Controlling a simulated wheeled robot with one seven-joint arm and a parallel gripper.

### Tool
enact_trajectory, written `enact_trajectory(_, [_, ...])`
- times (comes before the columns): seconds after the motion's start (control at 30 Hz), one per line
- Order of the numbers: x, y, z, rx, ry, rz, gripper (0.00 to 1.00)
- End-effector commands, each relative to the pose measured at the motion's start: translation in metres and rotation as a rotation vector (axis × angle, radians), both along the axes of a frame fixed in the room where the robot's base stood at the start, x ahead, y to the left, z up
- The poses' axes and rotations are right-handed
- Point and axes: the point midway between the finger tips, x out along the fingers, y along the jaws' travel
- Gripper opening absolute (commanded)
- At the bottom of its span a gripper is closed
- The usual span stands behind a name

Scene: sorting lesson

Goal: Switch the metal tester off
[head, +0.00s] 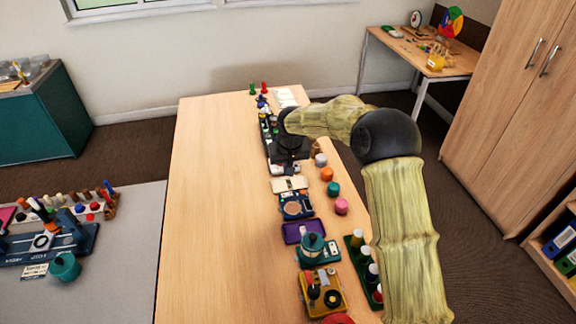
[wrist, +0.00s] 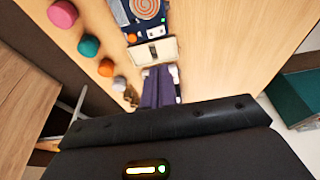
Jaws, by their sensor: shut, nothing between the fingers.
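A blue device with a copper-coloured coil (head: 297,206), which looks like the metal tester, lies on the wooden table. In the wrist view the blue device (wrist: 135,20) shows its coil, an orange knob and a small white-and-black part; its top is cut off. I cannot tell the switch's position. A cream flat box (wrist: 153,51) lies between it and my gripper; it also shows in the head view (head: 289,184). My gripper (wrist: 158,72) is shut and empty, its dark purple fingers beside the cream box. Whether they touch it is unclear. In the head view my arm mostly hides the gripper.
Orange (head: 326,174), teal (head: 333,189) and pink (head: 341,206) knobs stand right of the device row. A purple tray (head: 304,232) and a teal device (head: 318,250) lie nearer. The table's left half (head: 205,220) is clear.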

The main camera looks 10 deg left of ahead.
Motion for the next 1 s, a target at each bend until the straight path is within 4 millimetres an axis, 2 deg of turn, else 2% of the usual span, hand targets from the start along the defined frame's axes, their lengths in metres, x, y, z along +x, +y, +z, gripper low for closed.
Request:
enact_trajectory(0.17, [0.0, 0.001, 0.014, 0.0, -0.001, -0.001, 0.0])
enact_trajectory(0.4, [0.001, 0.002, 0.047, 0.0, -0.002, -0.004, 0.0])
enact_trajectory(0.47, [-0.003, 0.002, 0.053, 0.001, -0.004, -0.004, 0.0])
enact_trajectory(0.8, [-0.024, 0.001, 0.115, 0.001, -0.004, -0.005, 0.0])
enact_trajectory(1.0, [-0.031, 0.001, 0.133, 0.0, -0.001, -0.006, 0.0])
